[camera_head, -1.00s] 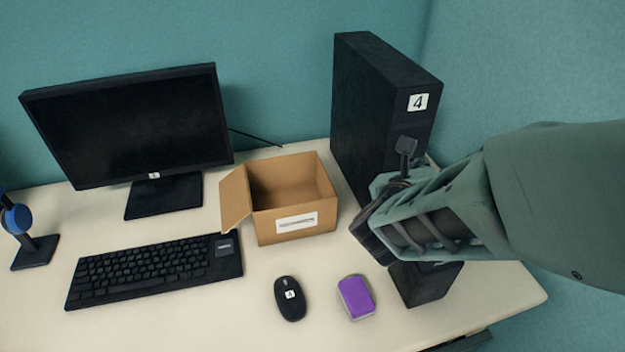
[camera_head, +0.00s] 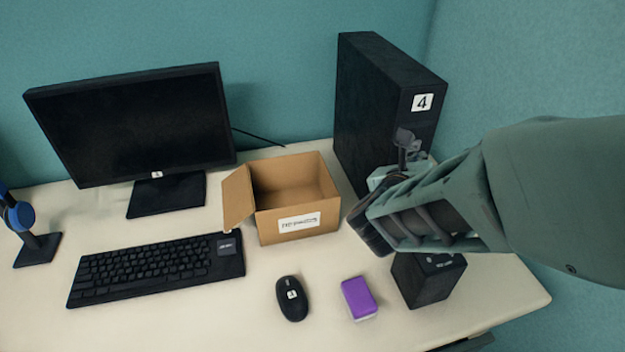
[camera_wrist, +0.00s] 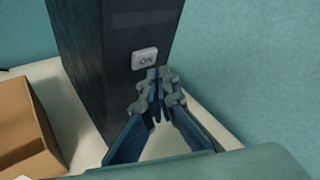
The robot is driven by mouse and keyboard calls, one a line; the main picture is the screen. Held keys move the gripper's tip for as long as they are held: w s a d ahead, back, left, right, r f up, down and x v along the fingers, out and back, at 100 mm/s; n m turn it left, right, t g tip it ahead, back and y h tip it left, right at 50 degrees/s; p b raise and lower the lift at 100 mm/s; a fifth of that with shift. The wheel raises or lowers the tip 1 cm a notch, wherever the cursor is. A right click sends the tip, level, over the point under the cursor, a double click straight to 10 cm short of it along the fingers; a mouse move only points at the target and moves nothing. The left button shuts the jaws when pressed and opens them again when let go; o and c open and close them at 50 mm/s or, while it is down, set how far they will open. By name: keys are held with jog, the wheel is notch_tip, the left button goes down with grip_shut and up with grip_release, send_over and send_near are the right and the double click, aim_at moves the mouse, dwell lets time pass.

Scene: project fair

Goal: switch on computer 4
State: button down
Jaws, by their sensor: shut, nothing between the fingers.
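The black computer tower (camera_head: 375,110) stands upright at the back right of the desk, with a white "4" label (camera_head: 422,102) high on its front. In the wrist view, my fingertips (camera_wrist: 158,80) are just below and right of the "ON" plate. I cannot tell whether they touch the tower. In the head view, my gripper hides the lower front.
An open cardboard box (camera_head: 297,222) stands left of the tower. A monitor (camera_head: 135,125), keyboard (camera_head: 155,268), mouse (camera_head: 291,298), purple-topped block (camera_head: 358,297) and headphones on a stand (camera_head: 20,215) are on the desk. A small black box (camera_head: 428,285) sits below my gripper.

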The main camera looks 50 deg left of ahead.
jog(key=shift+s+a+r, duration=0.2)
jog(key=shift+s+a, duration=0.15)
jog(key=shift+a, duration=0.15)
jog(key=shift+a+b, duration=0.3)
jog(key=shift+a, duration=0.25)
jog(key=shift+w+d+f, duration=0.1)
jog(key=shift+d+f, duration=0.05)
jog(key=shift+w+d+b, duration=0.2)
jog(key=shift+d+b, duration=0.5)
jog(key=shift+d, duration=0.15)
